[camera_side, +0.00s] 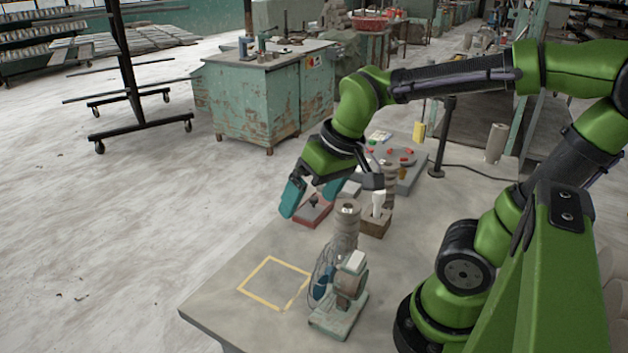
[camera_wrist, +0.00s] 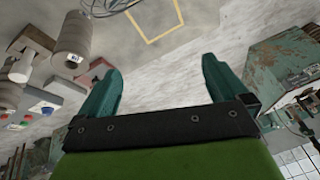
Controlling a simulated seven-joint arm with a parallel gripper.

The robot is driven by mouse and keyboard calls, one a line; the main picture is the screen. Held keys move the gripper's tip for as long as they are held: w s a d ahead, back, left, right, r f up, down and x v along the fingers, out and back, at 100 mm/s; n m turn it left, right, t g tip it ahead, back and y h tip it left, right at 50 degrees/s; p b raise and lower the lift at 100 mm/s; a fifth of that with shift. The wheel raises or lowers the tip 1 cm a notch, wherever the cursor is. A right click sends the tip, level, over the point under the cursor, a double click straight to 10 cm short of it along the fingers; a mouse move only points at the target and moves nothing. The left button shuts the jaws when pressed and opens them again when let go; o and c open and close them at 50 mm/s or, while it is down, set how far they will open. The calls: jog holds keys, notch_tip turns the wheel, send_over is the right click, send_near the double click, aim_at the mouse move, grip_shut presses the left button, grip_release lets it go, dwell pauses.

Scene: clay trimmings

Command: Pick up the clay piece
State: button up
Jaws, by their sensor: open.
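My gripper (camera_side: 309,203) has two teal fingers, spread apart, above the table's far left edge in the side view. In the wrist view my gripper (camera_wrist: 158,68) is open, with only grey floor and table edge seen between its fingers. A small dark lump (camera_side: 313,201) shows on a red flat block (camera_side: 312,217), between and behind the fingers in the side view. I cannot tell whether that lump is the clay piece. No other thing is clearly the clay piece. The arm and fingers hide part of this area.
A yellow outlined square (camera_side: 273,284) marks the bare table front.

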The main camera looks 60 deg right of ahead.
jog(key=shift+s+a+r+m+t+y, duration=0.25)
jog(key=shift+s+a+r+t, duration=0.1)
jog(key=shift+s+t, duration=0.2)
jog(key=shift+s+a+r+m+t+y, duration=0.15)
jog(key=shift+s+a+r+t+y, duration=0.1)
jog(key=shift+s+a+r+t, duration=0.25)
jog(key=shift+s+r+t, duration=0.1)
jog(key=shift+s+t, duration=0.1)
jog(key=shift+t, duration=0.05)
jog(key=shift+c, duration=0.3)
jog(key=shift+s+r, duration=0.1)
jog(key=shift+r, duration=0.2)
jog(key=shift+c, duration=0.4)
